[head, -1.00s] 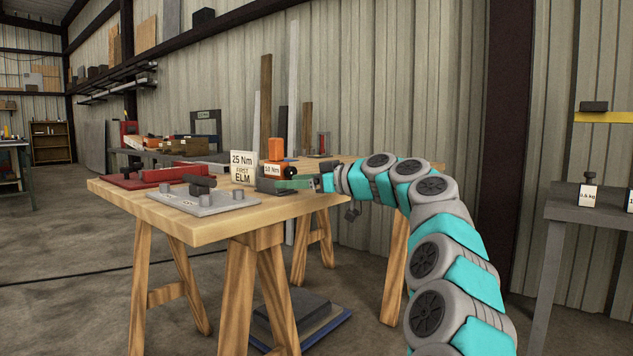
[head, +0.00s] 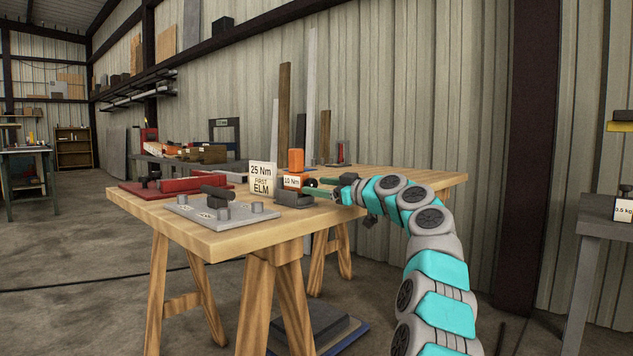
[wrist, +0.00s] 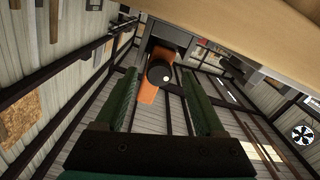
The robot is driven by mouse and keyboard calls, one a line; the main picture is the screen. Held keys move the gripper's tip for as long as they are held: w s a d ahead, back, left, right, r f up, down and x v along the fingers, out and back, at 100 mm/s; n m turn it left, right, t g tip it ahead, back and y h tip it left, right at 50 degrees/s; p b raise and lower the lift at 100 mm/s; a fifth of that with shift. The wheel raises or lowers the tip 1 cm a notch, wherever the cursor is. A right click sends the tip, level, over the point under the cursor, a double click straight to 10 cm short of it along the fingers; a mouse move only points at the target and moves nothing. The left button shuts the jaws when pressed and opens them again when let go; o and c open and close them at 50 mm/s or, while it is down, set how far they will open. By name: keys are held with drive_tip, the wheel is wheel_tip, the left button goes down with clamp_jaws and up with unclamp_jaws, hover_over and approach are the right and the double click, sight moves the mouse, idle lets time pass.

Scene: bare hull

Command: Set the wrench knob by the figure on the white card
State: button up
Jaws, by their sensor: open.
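The white card (head: 262,178) stands upright on the wooden table and reads "25 Nm", "FIRST" and "ELM". To its right is an orange and grey wrench fixture with a small "10 Nm" label (head: 291,182). Its dark round knob (head: 311,183) sticks out on the right side. In the wrist view the black knob (wrist: 160,72) has a white dot and sits in front of the orange part (wrist: 148,93). My gripper (head: 324,189) is open just right of the knob. Its green fingers point at the knob with one either side in the wrist view; contact cannot be told.
A grey plate (head: 222,215) with pegs and a dark bar lies at the table's (head: 185,232) near left. A red tool (head: 190,183) lies behind it. The right part of the tabletop is mostly clear. A grey side table (head: 600,222) stands at far right.

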drive_tip(key=shift+w+a, duration=0.45)
drive_tip(key=shift+a, duration=0.15)
clamp_jaws()
idle(0.3)
